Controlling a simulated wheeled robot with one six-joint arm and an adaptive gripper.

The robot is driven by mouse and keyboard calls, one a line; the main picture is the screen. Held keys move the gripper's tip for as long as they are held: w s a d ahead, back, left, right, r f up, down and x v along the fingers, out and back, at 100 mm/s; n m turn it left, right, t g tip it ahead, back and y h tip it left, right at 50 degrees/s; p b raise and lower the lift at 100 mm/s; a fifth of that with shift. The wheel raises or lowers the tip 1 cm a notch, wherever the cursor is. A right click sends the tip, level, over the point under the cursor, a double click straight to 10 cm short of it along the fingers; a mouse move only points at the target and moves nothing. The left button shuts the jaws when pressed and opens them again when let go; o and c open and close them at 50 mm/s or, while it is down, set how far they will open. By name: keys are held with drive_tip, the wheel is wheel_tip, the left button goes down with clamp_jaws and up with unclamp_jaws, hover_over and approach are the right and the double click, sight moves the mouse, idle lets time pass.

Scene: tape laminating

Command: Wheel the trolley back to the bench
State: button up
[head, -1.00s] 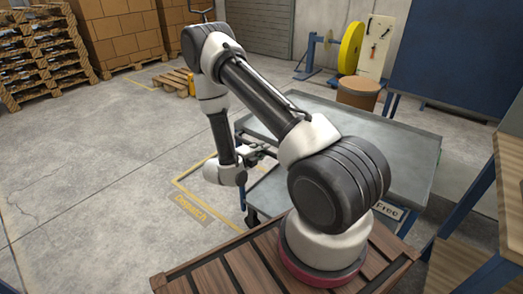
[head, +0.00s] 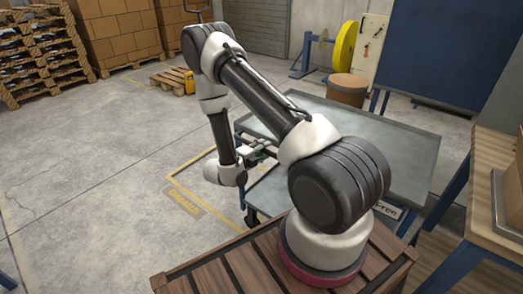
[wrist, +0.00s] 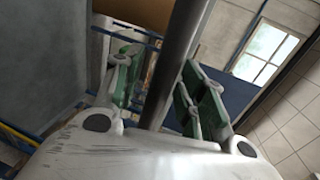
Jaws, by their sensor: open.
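The trolley (head: 400,150) has a grey metal top and blue legs. It stands in front of me, partly behind my arm in the head view, with a "Free" label on its near side. My gripper (head: 258,152) is at the trolley's left end, small and partly hidden there. In the wrist view my gripper (wrist: 163,88) has its green-padded fingers apart, one on each side of a dark bar (wrist: 180,50), apparently the trolley's handle. I cannot tell whether the pads touch it. A wood-topped bench (head: 485,175) with blue legs is at the right edge.
A brown carton (head: 510,205) is on the bench. A brown drum (head: 347,90) and a blue panel (head: 440,50) stand beyond the trolley. A yellow-marked Dispatch bay (head: 183,203) lies left of it. A pallet (head: 172,81) is farther back. The left floor is open.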

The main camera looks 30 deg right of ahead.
drive_tip(key=v, duration=1.2)
idle(0.4)
